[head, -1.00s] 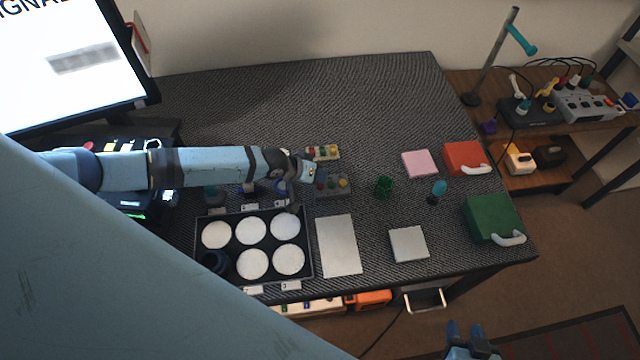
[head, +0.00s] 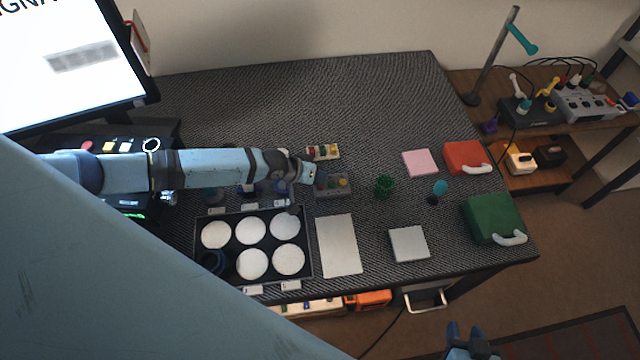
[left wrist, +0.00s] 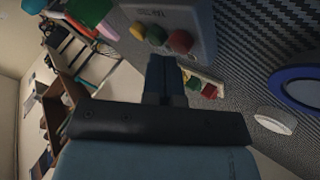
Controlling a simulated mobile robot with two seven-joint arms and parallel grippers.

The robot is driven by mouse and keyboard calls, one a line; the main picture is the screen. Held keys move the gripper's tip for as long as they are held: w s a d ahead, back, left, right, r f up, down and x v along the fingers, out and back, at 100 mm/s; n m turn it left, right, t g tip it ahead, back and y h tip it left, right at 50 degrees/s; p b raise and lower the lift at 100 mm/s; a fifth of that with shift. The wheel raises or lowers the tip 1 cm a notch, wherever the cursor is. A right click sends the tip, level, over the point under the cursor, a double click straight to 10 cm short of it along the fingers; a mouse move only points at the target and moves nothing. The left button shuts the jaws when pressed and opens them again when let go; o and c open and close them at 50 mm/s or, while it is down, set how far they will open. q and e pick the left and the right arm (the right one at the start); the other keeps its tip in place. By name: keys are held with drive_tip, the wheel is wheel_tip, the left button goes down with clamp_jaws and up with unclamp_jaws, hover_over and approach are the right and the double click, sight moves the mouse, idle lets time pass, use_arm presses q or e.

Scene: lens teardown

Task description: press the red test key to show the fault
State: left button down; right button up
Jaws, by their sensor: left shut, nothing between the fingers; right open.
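A grey box (head: 340,187) with a row of coloured keys stands mid-table. In the left wrist view the box (left wrist: 190,12) carries a printed label and yellow, green and red keys. The red key (left wrist: 180,41) is nearest my fingers. My left gripper (left wrist: 164,62) is shut and empty, its tips close to the red key; I cannot tell whether they touch. In the head view the left gripper (head: 298,192) is at the box's left end, and its fingertips are hard to make out. My right gripper (head: 468,332) is open at the bottom edge, away from the table.
A small beige block (head: 323,152) with coloured pieces sits just behind the box. A black tray (head: 308,262) with white round pads is in front and left. A green cup-like part (head: 384,187) stands to the right. The back of the table is clear.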

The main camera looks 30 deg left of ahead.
use_arm(q)
drive_tip(key=shift+f, duration=0.3)
idle(0.4)
drive_tip(key=shift+d+f+b, duration=0.1)
drive_tip(key=shift+f+b, duration=0.15)
drive_tip(key=shift+b, duration=0.15)
drive_tip(key=shift+s+r, duration=0.1)
drive_tip(key=shift+r+p, duration=0.75)
drive_tip(key=shift+p, duration=0.05)
wheel_tip(320, 180, up, 4)
drive_tip(key=p, duration=0.3)
drive_tip(key=shift+p, duration=0.3)
drive_tip(key=shift+r+p, duration=0.45)
drive_tip(key=shift+r, duration=0.1)
